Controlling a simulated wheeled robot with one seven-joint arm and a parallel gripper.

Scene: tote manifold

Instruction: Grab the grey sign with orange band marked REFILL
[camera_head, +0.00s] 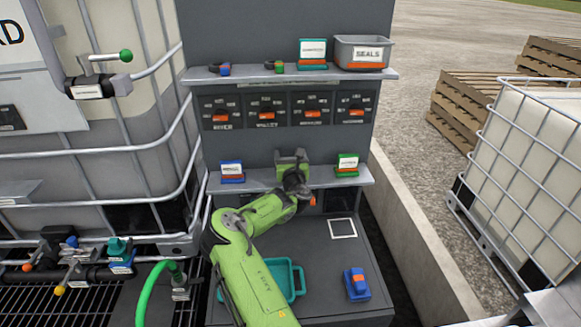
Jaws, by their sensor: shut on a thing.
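My gripper (292,160) is at the lower shelf (258,181), between a blue sign and a green sign. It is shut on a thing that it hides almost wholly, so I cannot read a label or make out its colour. I see no grey sign with an orange band marked REFILL in the open. The blue sign (232,167) with a white label and an orange band stands on the shelf's left part. The green sign (347,161), also with a white label and an orange band, stands at the right end. Both are apart from my gripper.
The upper shelf (215,78) holds a teal sign (313,48), a grey SEALS bin (364,48) and small parts. Orange switches (267,114) sit between the shelves. Below are a teal tray (299,283), a blue block (356,284) and a white-framed square (342,229).

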